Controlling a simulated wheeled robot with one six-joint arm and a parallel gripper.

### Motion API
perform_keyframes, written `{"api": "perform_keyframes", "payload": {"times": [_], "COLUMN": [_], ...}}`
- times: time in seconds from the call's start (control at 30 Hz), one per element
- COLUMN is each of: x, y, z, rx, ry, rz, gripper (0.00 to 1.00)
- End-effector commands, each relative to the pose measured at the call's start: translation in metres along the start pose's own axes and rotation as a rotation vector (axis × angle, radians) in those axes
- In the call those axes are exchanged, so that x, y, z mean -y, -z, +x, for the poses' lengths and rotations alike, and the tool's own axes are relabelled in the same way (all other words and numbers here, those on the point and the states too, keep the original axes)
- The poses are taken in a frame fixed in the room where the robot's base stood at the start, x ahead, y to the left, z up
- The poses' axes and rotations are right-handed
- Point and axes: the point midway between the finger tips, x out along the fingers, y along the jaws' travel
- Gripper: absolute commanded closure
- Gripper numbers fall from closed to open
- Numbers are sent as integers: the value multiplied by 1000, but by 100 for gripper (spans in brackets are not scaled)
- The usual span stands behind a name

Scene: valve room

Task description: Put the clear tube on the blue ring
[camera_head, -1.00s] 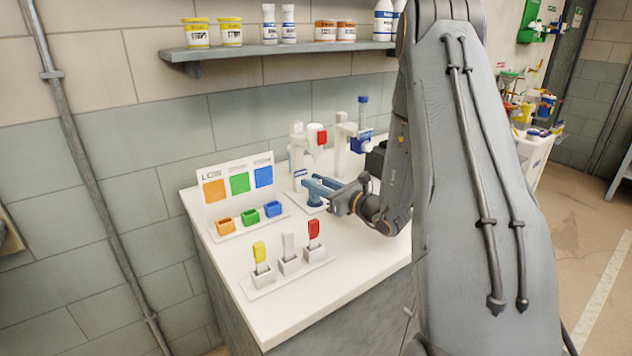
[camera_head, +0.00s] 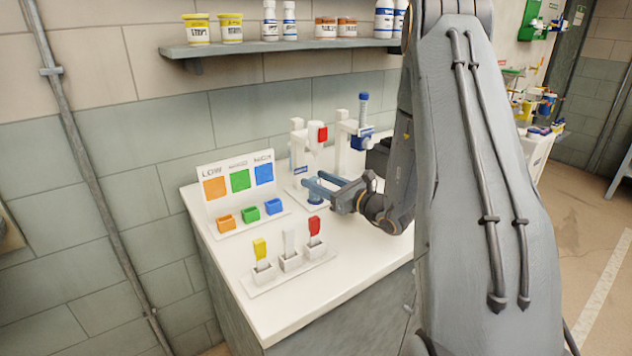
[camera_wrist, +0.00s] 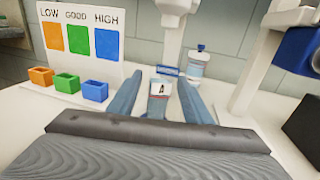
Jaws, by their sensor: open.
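My gripper (camera_wrist: 162,100) is open at the white dispenser on the counter, its two blue-grey fingers on either side of a small clear tube (camera_wrist: 158,88). The tube looks upright, with a dark mark and a reddish lower part; I cannot tell whether a finger touches it. In the head view the fingers (camera_head: 322,188) hide most of it. A blue holder (camera_head: 361,140) on the right-hand stand may be the blue ring; its large blue side also shows in the wrist view (camera_wrist: 300,50). A blue-topped cylinder (camera_head: 363,108) stands up from it.
The white dispenser (camera_head: 314,138) with a red tag rises behind my fingers. Orange, green and blue bins (camera_head: 249,214) stand left below the LOW/GOOD/HIGH panel (camera_head: 238,180). Yellow, white and red tagged holders (camera_head: 289,262) are in front. A clear bottle (camera_wrist: 196,63) stands behind.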

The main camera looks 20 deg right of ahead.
Motion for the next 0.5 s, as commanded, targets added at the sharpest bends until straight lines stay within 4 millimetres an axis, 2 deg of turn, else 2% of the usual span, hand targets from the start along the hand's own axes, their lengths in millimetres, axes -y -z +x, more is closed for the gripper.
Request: {"api": "perform_keyframes", "payload": {"times": [0.3, 0.5], "x": [2, 1], "y": [2, 2], "z": [-67, -97], "rx": [0, -1], "ry": [5, 3], "rz": [1, 1], "gripper": [55, 55]}}
